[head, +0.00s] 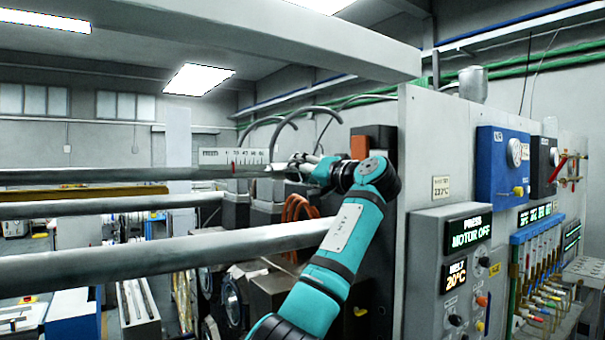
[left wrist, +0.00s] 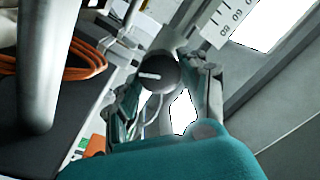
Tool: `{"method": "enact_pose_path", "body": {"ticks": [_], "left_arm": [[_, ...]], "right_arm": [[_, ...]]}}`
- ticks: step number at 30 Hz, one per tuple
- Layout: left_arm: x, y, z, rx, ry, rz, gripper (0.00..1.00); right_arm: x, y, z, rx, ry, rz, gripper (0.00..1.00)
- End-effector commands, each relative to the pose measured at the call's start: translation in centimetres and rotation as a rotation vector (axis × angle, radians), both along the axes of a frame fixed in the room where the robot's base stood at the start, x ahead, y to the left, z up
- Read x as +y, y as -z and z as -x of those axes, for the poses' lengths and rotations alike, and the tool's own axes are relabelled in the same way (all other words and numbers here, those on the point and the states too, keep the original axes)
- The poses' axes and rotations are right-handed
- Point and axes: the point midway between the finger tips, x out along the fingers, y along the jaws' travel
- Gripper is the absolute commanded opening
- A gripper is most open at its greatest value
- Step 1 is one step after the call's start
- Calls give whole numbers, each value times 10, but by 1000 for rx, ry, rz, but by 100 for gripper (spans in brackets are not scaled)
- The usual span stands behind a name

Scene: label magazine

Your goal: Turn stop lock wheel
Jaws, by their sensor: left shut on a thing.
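The stop lock wheel appears to be the dark round knob with a pale mark on its face (left wrist: 158,72), between my left gripper's fingers in the left wrist view. My left gripper (head: 300,164) reaches in at the rail by the white scale plate in the head view and is shut on this wheel. The gripper's fingers also show in the left wrist view (left wrist: 165,85), one on each side of the wheel. In the head view the wheel is too small and covered to make out. My right gripper is not in view.
A white scale plate with a red pointer (head: 235,157) is just left of the gripper. Thick steel bars (head: 160,253) run across the left. Orange hoses (head: 297,210) hang below the gripper. A grey control cabinet (head: 425,120) stands close on the right.

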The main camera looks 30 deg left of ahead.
Motion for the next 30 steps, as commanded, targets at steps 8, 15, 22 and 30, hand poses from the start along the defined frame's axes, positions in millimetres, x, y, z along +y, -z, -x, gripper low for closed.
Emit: {"method": "enact_pose_path", "body": {"ticks": [8,15,22,30], "left_arm": [[0,2,-1,4,-1,2,66],[0,1,0,2,0,1,68],[-17,1,5,2,2,-2,68],[-72,4,25,1,4,0,68]], "right_arm": [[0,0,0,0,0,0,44],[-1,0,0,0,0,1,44],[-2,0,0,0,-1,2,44],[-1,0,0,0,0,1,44]]}}
